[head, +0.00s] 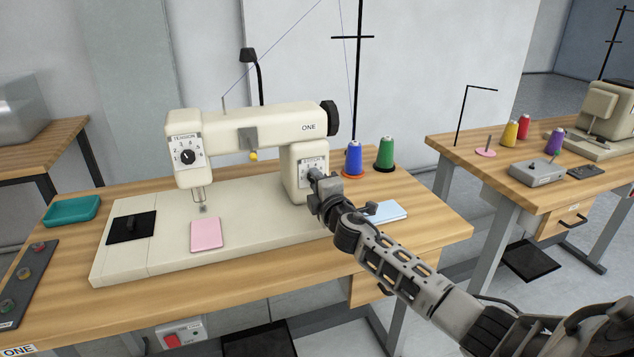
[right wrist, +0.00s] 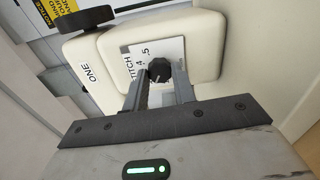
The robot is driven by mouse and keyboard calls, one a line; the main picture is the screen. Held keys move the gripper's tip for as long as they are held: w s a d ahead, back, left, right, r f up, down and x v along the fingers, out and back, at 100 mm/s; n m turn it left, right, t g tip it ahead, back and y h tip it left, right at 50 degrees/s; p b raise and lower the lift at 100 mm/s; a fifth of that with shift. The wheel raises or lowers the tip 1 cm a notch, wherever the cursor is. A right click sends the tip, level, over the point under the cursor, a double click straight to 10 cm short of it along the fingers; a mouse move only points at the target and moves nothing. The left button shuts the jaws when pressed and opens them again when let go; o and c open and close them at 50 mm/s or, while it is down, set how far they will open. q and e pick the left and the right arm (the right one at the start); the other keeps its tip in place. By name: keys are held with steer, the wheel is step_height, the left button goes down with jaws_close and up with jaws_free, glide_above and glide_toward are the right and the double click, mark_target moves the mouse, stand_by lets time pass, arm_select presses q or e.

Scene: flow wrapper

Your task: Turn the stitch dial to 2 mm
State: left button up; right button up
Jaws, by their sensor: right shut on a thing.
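The cream sewing machine labelled ONE (head: 275,132) stands on the near wooden table. Its stitch dial (right wrist: 159,70) is a small black knob on a white plate (right wrist: 148,52) marked STITCH, on the machine's pillar. My right gripper (head: 317,180) reaches the pillar from the right and covers most of the dial in the head view. In the right wrist view the right gripper (right wrist: 161,82) has its fingers on both sides of the knob, shut on it. The figures 4 and 5 show on the plate; the dial's setting cannot be read. My left gripper is not in view.
A tension dial (head: 187,157) is on the machine's head. A pink cloth (head: 207,233) lies on the bed, with a teal tray (head: 71,210) at left. Blue (head: 353,158) and green (head: 385,153) spools stand behind my gripper. Pale blue cloth (head: 387,212) lies beside my arm.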

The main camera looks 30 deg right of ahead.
stand_by(0.4)
steer(key=o, duration=1)
steer(key=v, duration=1.6)
steer(key=shift+a, duration=0.1)
steer(key=s+a+f+m+g+y, duration=0.2)
steer(key=s+a+f+m, duration=0.2)
steer(key=s+a+f, duration=0.1)
steer(key=s+a+f+m+g+y+p, duration=0.1)
steer(key=s+a+f+m+g+y, duration=0.1)
steer(key=s+a+f+m, duration=0.3)
steer(key=s+a+f+m+g+y+p, duration=0.1)
steer(key=s+a+f+m+g+y, duration=0.1)
steer(key=s+a, duration=0.5)
steer(key=shift+s+a+f+m+g+y, duration=0.15)
steer(key=shift+a+f+m+y, duration=0.1)
steer(key=shift+a+f+m, duration=0.4)
steer(key=shift+s+a+f+m+g+y, duration=0.1)
steer(key=shift+a+f+m+y, duration=0.25)
steer(key=shift+a, duration=0.55)
steer(key=shift+s+a+f+m+g+y, duration=0.1)
steer(key=shift+a+f+m+g+y, duration=0.1)
steer(key=shift+a+f+m, duration=0.45)
